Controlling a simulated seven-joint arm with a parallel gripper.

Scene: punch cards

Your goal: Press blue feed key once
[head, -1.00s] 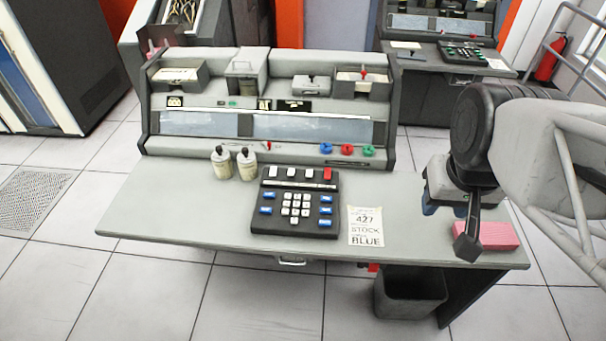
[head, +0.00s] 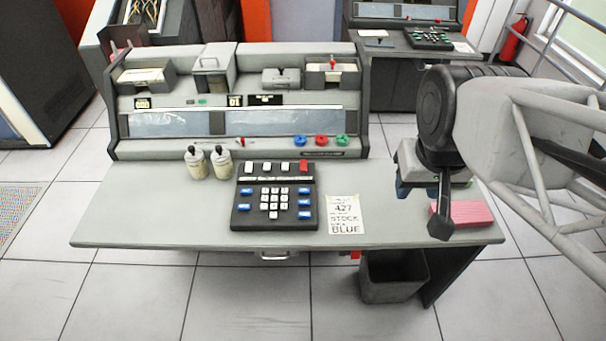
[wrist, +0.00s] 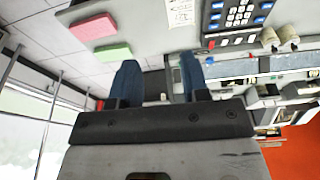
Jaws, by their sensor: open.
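A blue round key (head: 300,141) sits on the front ledge of the console, left of a red key (head: 321,140) and a green key (head: 342,140). A black keypad (head: 240,222) on the desk has blue side keys, white middle keys and a red key; I cannot tell from labels which blue one is the feed key. My gripper (head: 404,190) is above the desk's right side, right of and apart from all these keys. In the wrist view its two blue fingers (wrist: 160,80) are apart with nothing between them.
A paper (head: 345,216) reading "427 STOCK BLUE" lies right of the keypad. Two bottles (head: 208,163) stand behind the keypad's left. A pink stack (head: 465,214) lies at the desk's right edge; a green stack (wrist: 112,53) shows beside it in the wrist view. The left desk top is clear.

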